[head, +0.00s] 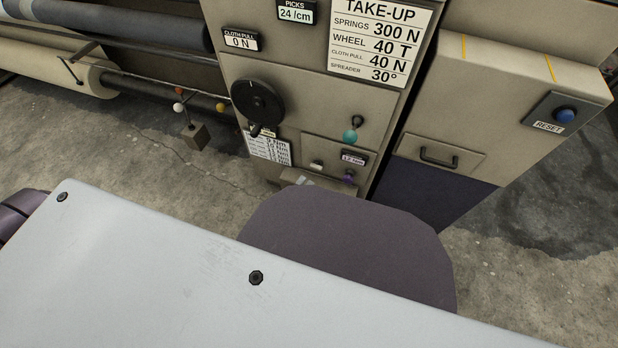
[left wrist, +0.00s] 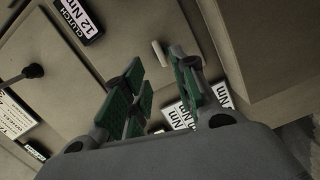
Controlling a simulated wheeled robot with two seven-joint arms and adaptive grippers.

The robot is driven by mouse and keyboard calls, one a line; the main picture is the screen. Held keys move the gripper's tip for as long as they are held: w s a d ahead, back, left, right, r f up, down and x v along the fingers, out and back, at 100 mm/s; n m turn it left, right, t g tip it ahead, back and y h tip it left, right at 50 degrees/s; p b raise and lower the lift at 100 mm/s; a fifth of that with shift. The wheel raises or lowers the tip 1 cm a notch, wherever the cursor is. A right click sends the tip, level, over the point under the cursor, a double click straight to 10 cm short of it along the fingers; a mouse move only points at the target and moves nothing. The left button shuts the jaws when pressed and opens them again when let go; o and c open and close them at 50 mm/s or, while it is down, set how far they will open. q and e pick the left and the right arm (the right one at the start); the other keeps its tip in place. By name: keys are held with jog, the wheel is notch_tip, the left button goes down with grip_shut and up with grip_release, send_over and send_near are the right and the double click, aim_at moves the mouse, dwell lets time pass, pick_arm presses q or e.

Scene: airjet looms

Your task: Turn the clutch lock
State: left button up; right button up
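My left gripper (left wrist: 165,85) shows in the left wrist view with two green-padded fingers spread apart. A pale peg (left wrist: 160,53) on the panel shows between the fingertips; I cannot see contact. The clutch display (left wrist: 80,18) reading 12 Nm is at upper left there. In the head view the small clutch display (head: 353,158) is low on the take-up cabinet. A pale knob (head: 316,165) is left of it and a purple knob (head: 348,178) just below. I cannot tell which part is the clutch lock. The left gripper cannot be made out in the head view; my right gripper is not in view.
The take-up cabinet (head: 300,95) carries a black handwheel (head: 258,101) and a teal knob (head: 350,136). A cabinet with a blue reset button (head: 565,115) stands at right. Cloth rolls (head: 60,68) are at upper left. Large grey surfaces in the foreground hide the lower head view.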

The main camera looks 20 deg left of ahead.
aim_at(316, 168)
pick_arm(q)
jog(key=shift+w+d+f+b, duration=0.15)
jog(key=shift+w+b, duration=0.2)
jog(key=shift+w, duration=0.65)
jog(key=shift+w+d+r+b, duration=0.15)
jog(key=shift+w+b, duration=0.25)
jog(key=shift+w, duration=0.6)
jog(key=shift+w+d+f+b, duration=0.2)
jog(key=shift+w+b, duration=0.15)
jog(key=shift+w, duration=0.65)
jog(key=shift+w+d+b, duration=0.15)
jog(key=shift+w+b, duration=0.2)
jog(key=shift+w, duration=0.45)
jog(key=shift+r, duration=0.1)
